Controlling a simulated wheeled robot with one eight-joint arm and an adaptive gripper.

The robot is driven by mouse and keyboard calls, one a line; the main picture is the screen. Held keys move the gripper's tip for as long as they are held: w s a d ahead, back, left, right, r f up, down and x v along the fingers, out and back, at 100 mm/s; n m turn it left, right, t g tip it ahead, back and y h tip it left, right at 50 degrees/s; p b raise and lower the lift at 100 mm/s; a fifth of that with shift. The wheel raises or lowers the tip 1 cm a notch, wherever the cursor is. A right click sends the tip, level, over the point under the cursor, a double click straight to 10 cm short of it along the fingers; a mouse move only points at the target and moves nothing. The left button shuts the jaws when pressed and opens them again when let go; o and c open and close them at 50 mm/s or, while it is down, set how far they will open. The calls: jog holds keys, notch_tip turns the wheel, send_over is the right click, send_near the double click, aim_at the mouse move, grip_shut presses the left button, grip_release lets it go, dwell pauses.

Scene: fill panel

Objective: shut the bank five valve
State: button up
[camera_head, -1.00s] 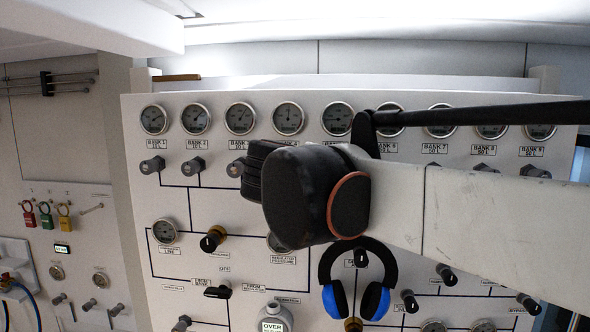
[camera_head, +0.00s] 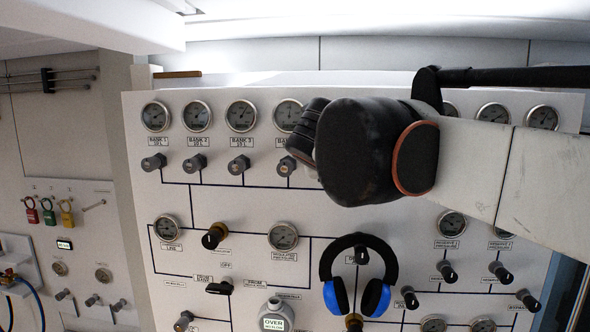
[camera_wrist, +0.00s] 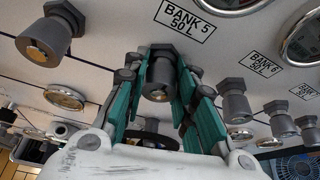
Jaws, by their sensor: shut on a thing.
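The bank five valve (camera_wrist: 158,78) is a dark grey knob with a hexagonal collar, below the "BANK 5 50 L" label (camera_wrist: 185,18) in the wrist view. My gripper (camera_wrist: 160,96) has teal-lined fingers on both sides of this knob and is shut on it. In the head view my dark wrist and pale arm cover the valve and its label, and the fingertips are hidden.
The bank 4 valve (camera_wrist: 48,38) is left of my gripper and the bank 6 valve (camera_wrist: 235,100) right of it, both close. Gauges (camera_head: 241,114) line the panel (camera_head: 230,205) above. Blue-and-black headphones (camera_head: 358,275) hang below my arm.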

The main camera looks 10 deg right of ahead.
dwell(0.7)
jog(key=o, duration=1.1)
jog(key=shift+s, duration=0.1)
jog(key=v, duration=1.2)
jog(key=shift+d, duration=0.15)
